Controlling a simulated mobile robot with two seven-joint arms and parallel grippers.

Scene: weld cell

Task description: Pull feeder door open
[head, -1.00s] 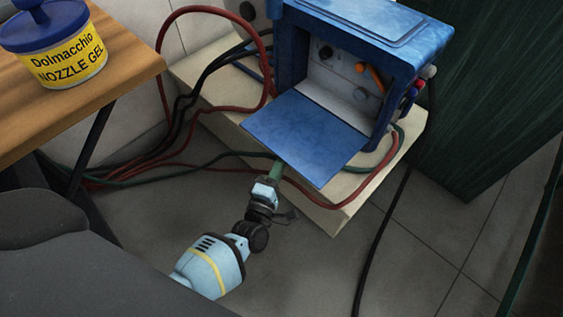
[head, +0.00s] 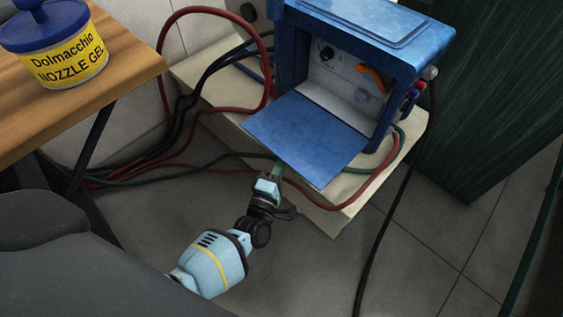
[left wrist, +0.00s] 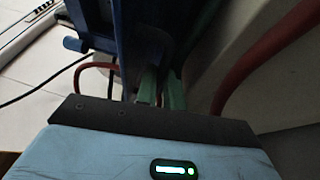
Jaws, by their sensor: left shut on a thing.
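The blue feeder (head: 365,22) stands at the upper middle of the head view. Its blue door (head: 305,135) is swung down and lies out flat in front of the opening, so the inside panel shows. My left gripper (head: 277,170) is at the door's outer edge, shut on it. In the left wrist view the green fingers (left wrist: 161,90) point at a dark blue surface. The grip itself is dark and partly hidden. My right gripper is in neither view.
The feeder sits on a pale plinth (head: 335,215) with red, green and black cables (head: 150,160) around it. A wooden table (head: 110,80) with a nozzle gel tub (head: 60,50) is at the left. A dark green curtain (head: 490,90) hangs at the right.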

